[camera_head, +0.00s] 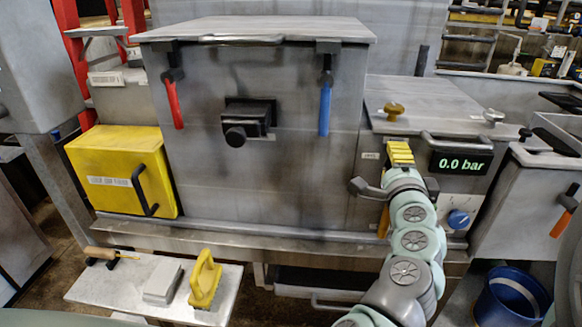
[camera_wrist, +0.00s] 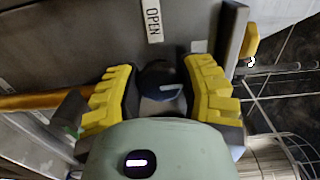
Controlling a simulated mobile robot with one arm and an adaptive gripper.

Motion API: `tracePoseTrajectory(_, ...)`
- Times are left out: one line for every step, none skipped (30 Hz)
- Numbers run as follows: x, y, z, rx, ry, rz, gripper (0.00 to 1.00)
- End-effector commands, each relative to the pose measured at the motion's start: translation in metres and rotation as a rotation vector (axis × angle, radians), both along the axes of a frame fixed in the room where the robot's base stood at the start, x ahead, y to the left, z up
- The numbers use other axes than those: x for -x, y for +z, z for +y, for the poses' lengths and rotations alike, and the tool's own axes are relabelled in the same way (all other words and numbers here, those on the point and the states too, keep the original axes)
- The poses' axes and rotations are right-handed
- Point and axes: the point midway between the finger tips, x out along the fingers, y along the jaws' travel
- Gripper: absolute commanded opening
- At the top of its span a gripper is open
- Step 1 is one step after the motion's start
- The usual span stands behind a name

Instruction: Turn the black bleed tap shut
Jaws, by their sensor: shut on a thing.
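The black bleed tap (camera_wrist: 160,80) is a dark round knob with a pale mark on its face, seen in the wrist view between the yellow ribbed fingers. My gripper (camera_wrist: 158,90) is shut on it, with one finger on each side. A white label reading OPEN (camera_wrist: 152,20) sits on the grey panel beyond the tap. In the head view my gripper (camera_head: 400,153) is at the right-hand panel, left of the green display (camera_head: 461,163) reading 0.0 bar. There, my gripper and arm hide the tap.
A blue knob (camera_head: 458,219) is below the display. A brass knob (camera_head: 393,110) is on the ledge above my gripper. A bar handle (camera_wrist: 236,40) stands close to the right finger. An orange handle (camera_wrist: 40,101) lies left. Red (camera_head: 172,100) and blue (camera_head: 325,105) levers hang on the central door.

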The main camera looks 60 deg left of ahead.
Motion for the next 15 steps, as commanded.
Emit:
tracePoseTrajectory(0.0001,-0.0012,0.0001,-0.008,0.001,0.014,0.05)
tracePoseTrajectory(0.0001,-0.0013,0.0001,-0.013,0.001,0.019,0.05)
tracePoseTrajectory(0.0001,-0.0012,0.0001,-0.018,0.001,0.026,0.05)
tracePoseTrajectory(0.0001,-0.0012,0.0001,-0.021,0.001,0.029,0.05)
tracePoseTrajectory(0.0001,-0.0012,0.0001,-0.024,0.001,0.032,0.05)
tracePoseTrajectory(0.0001,-0.0011,0.0001,-0.026,0.001,0.035,0.05)
tracePoseTrajectory(0.0002,-0.0012,0.0002,-0.028,0.001,0.038,0.05)
tracePoseTrajectory(0.0002,-0.0012,0.0002,-0.03,0.001,0.039,0.05)
tracePoseTrajectory(0.0002,-0.0011,0.0002,-0.031,0.001,0.041,0.05)
tracePoseTrajectory(0.0003,-0.0012,0.0002,-0.031,0.001,0.042,0.05)
tracePoseTrajectory(0.0002,-0.0012,0.0003,-0.031,0.001,0.042,0.05)
tracePoseTrajectory(0.0002,-0.0012,0.0003,-0.031,0.001,0.042,0.05)
tracePoseTrajectory(0.0002,-0.0012,0.0003,-0.031,0.002,0.042,0.05)
tracePoseTrajectory(0.0003,-0.0011,0.0004,-0.031,0.002,0.042,0.05)
tracePoseTrajectory(0.0003,-0.0011,0.0004,-0.031,0.002,0.041,0.05)
